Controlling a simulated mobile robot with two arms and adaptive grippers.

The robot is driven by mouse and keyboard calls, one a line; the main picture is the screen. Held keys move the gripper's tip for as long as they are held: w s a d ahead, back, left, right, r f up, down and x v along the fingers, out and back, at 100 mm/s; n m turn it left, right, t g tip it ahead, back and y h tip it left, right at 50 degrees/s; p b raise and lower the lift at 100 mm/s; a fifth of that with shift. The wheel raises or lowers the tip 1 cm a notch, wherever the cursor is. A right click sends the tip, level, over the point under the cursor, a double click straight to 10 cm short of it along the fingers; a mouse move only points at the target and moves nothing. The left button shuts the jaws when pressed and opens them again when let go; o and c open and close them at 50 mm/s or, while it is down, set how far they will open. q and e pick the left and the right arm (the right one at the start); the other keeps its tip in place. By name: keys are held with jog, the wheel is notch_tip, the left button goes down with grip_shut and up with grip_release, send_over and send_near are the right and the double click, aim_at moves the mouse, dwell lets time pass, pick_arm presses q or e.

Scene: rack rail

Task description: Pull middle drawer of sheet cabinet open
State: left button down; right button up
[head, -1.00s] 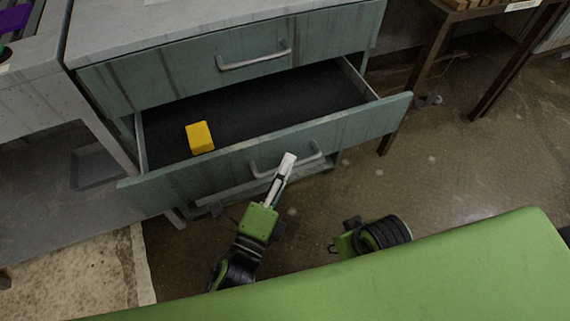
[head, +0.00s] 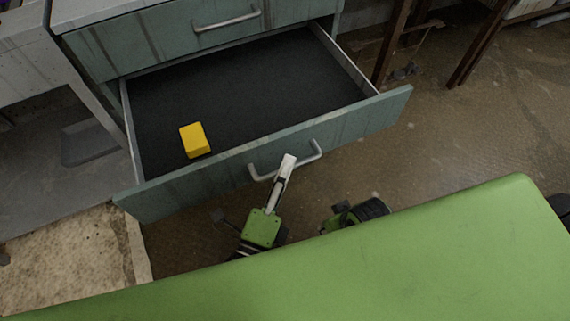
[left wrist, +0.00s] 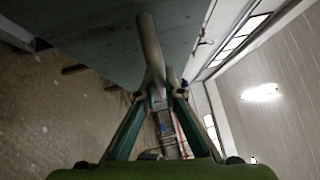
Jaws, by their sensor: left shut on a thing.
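The sheet cabinet's middle drawer (head: 210,178) stands well open in the head view. It has a teal-grey front, a dark inside floor and a grey bar handle (head: 313,154). My left gripper (head: 288,162) is shut on this handle, near the middle of the bar. In the left wrist view the handle (left wrist: 151,45) runs down between the two fingertips of the left gripper (left wrist: 158,92).
A yellow block (head: 194,140) lies inside the drawer at the left front. The upper drawer (head: 150,42) is shut above it. A grey table (head: 25,65) stands at left and a brown-legged stand (head: 478,45) at back right. Floor to the right is bare.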

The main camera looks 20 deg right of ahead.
pick_arm(q)
jog(key=shift+f, duration=0.1)
jog(key=c, duration=2.1)
grip_release()
jog(key=shift+c, duration=0.2)
jog(key=v, duration=1.2)
